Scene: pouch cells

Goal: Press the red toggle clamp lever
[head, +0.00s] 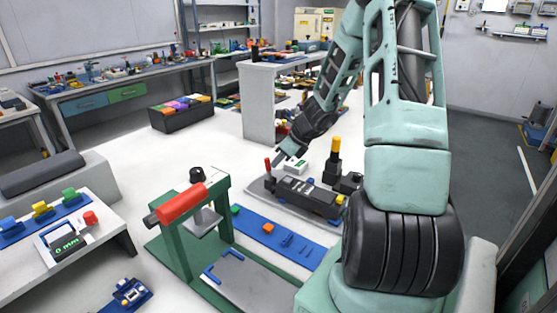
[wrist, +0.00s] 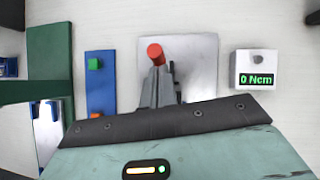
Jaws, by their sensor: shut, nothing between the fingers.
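The red toggle clamp lever (head: 267,163) stands upright at the left end of the black fixture (head: 307,195) on a grey plate in the head view. In the wrist view its red end (wrist: 155,52) shows just beyond my fingertips. My gripper (head: 281,157) is shut and empty, pointing down close beside the lever on its right in the head view. In the wrist view my gripper (wrist: 161,70) appears right at the lever, overlapping its lower part. I cannot tell whether they touch.
A green press frame (head: 185,245) with a red roller (head: 181,203) stands at left. A blue strip (head: 285,239) with small blocks lies between it and the fixture. A small box reading "0 Ncm" (wrist: 256,80) sits right in the wrist view. A yellow-topped post (head: 335,158) rises behind the fixture.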

